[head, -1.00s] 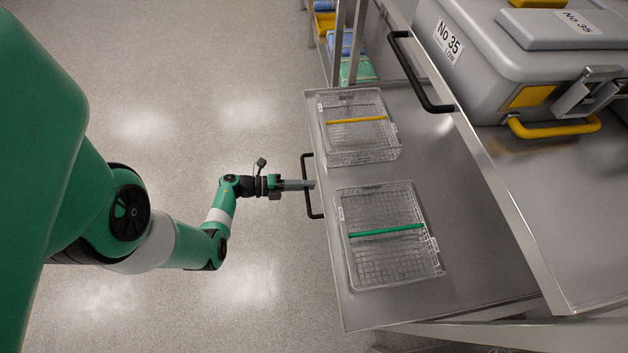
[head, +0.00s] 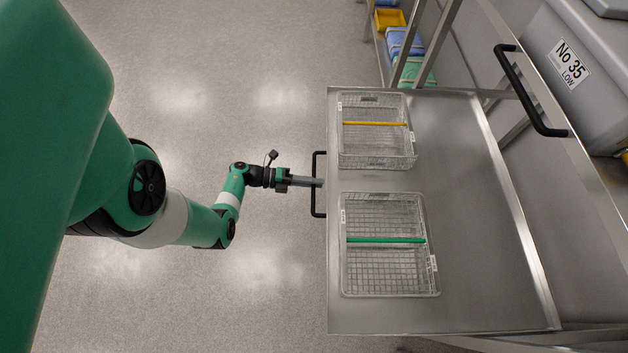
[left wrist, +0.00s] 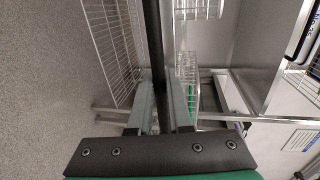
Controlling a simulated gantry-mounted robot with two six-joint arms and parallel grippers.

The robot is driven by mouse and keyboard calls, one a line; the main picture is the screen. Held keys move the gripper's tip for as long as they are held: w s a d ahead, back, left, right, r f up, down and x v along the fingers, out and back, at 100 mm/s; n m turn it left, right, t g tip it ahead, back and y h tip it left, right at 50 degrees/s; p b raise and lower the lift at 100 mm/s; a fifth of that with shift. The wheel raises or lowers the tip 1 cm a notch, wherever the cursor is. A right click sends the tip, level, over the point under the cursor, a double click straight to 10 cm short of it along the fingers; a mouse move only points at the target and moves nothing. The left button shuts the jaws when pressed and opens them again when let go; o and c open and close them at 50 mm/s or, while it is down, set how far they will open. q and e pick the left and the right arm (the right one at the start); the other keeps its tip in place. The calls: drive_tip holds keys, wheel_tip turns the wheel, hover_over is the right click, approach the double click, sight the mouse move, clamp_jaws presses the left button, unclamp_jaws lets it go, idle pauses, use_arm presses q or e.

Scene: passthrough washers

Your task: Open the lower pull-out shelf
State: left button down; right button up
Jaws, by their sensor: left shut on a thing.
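The lower pull-out shelf (head: 475,290) is a flat steel tray, pulled well out from under the upper shelf in the head view. Its black bar handle (head: 317,205) is on its left edge. My left gripper (head: 318,182) is shut on that handle. In the left wrist view the dark handle bar (left wrist: 153,40) runs between the two grey fingers of my left gripper (left wrist: 162,90). My right gripper is not in view.
Two wire baskets stand on the shelf, one with a yellow bar (head: 375,124) and one with a green bar (head: 386,240). The upper shelf has its own black handle (head: 530,95) and bears a grey case (head: 590,60). The floor to the left is clear.

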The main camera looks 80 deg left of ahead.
use_arm(q)
drive_tip(key=c, duration=0.8)
unclamp_jaws()
drive_tip(key=shift+c, duration=0.2)
drive_tip(key=p+v, duration=0.2)
drive_tip(key=v, duration=0.9)
drive_tip(key=shift+s+p, duration=0.3)
drive_tip(key=shift+p, duration=0.05)
drive_tip(key=shift+a, duration=0.1)
